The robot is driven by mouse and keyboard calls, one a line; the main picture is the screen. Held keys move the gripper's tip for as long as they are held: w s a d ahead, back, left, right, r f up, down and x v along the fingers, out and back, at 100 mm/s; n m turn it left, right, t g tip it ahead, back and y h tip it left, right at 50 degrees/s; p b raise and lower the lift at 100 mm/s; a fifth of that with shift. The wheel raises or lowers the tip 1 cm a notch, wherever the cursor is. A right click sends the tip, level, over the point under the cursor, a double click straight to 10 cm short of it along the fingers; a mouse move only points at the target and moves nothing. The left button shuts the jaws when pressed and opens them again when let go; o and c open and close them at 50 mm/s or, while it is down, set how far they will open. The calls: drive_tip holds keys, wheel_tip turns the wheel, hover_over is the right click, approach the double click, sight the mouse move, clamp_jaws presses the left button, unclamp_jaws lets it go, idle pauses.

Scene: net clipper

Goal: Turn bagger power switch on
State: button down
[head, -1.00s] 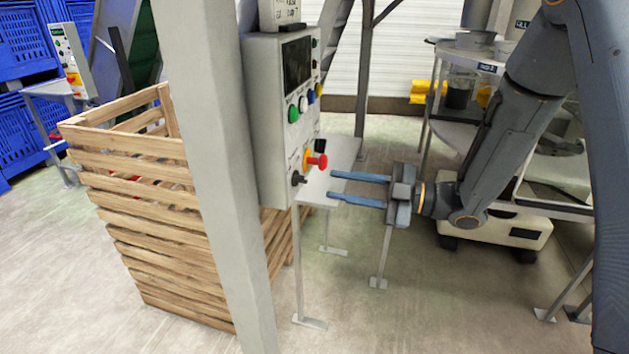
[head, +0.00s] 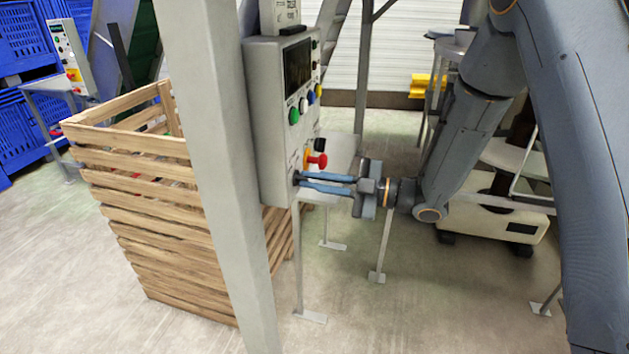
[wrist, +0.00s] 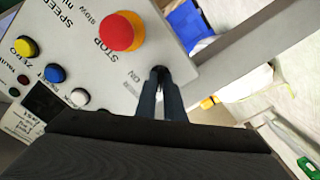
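The bagger's control box (head: 267,120) is a light grey panel with a black rotary power switch low on its face. In the wrist view the switch (wrist: 160,74) shows as a dark knob beside an "ON" label, below the red STOP button (wrist: 121,31). My gripper (head: 300,182) reaches it from the right in the head view, with its blue fingers close together at the knob. In the wrist view the fingertips (wrist: 160,86) sit on either side of the knob and look shut on it. The knob's pointer direction is hidden.
The red stop button (head: 317,160) stands out just above my fingers. Green (head: 293,116), blue and yellow buttons are higher on the box. A grey post (head: 212,160) and wooden crate (head: 150,210) stand left. A small metal shelf (head: 335,160) is behind my gripper.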

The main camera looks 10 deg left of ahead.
drive_tip(key=shift+m, duration=0.4)
drive_tip(key=m, duration=0.4)
drive_tip(key=shift+m+p, duration=0.3)
drive_tip(key=shift+p, duration=0.1)
drive_tip(key=m+p, duration=0.1)
drive_tip(key=m, duration=0.4)
drive_tip(key=m+p, duration=0.1)
drive_tip(key=m, duration=0.3)
drive_tip(key=shift+m+p, duration=0.7)
drive_tip(key=shift+m, duration=1.1)
drive_tip(key=c, duration=1.9)
unclamp_jaws()
drive_tip(key=shift+o, duration=0.2)
